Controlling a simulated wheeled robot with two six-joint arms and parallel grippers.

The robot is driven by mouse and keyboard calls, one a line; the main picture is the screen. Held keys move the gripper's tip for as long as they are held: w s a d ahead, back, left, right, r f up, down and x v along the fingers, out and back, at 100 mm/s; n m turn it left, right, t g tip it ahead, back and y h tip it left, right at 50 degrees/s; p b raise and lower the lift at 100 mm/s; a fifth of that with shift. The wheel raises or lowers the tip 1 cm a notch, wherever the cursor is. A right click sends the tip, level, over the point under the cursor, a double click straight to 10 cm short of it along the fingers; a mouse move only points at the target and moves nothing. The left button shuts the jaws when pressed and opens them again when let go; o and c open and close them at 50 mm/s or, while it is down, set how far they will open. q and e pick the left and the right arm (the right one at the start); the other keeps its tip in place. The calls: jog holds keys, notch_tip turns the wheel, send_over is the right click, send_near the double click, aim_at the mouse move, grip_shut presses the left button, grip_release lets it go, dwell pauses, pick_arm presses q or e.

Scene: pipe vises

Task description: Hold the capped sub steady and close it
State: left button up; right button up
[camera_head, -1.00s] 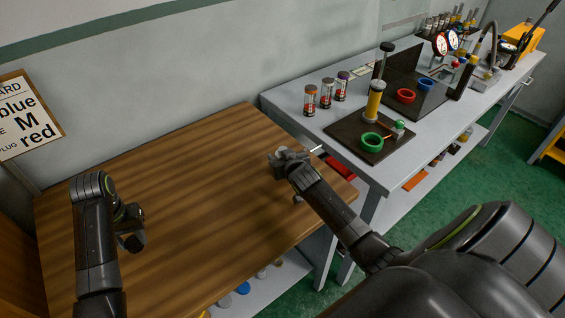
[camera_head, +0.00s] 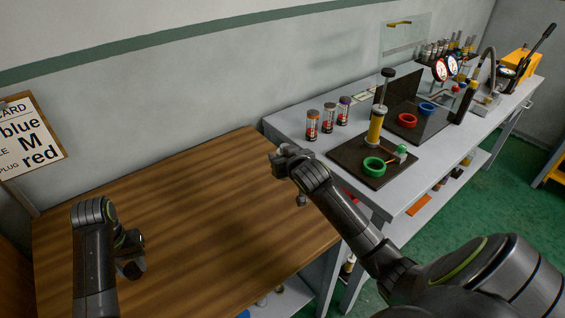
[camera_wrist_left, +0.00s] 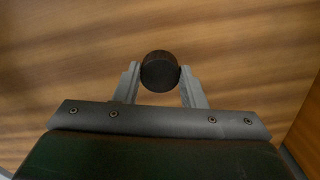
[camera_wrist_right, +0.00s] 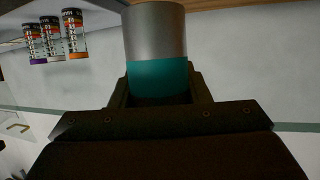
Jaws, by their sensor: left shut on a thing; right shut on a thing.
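My left gripper (camera_head: 132,262) is low over the near left of the wooden table in the head view. In the left wrist view its fingers are shut on a dark round piece (camera_wrist_left: 160,71), seen end-on. My right gripper (camera_head: 286,158) is at the table's far right corner in the head view. In the right wrist view it is shut on a silver cylinder (camera_wrist_right: 156,32) with a teal band near the fingers. Both held pieces are hardly seen in the head view, and they are apart. I cannot tell which one is the capped sub.
The wooden table (camera_head: 190,215) has a clear top. A grey bench (camera_head: 290,122) to the right carries three labelled cylinders (camera_head: 328,117), a dark board with a green ring (camera_head: 374,164), a red ring (camera_head: 407,120), a blue ring (camera_head: 427,109) and gauges (camera_head: 440,70). A lettered card (camera_head: 30,140) is at left.

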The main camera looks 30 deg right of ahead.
jog(key=shift+r, duration=0.1)
jog(key=o, duration=0.7)
grip_shut()
jog(key=s+a+r+n+y, duration=0.1)
jog(key=s+a+r, duration=0.4)
jog(key=a+r, duration=0.4)
jog(key=s+a+r+n+y, duration=0.1)
jog(key=s+a+r, duration=0.5)
jog(key=a+r, duration=0.3)
jog(key=shift+r+y, duration=0.25)
jog(key=shift+y, duration=0.05)
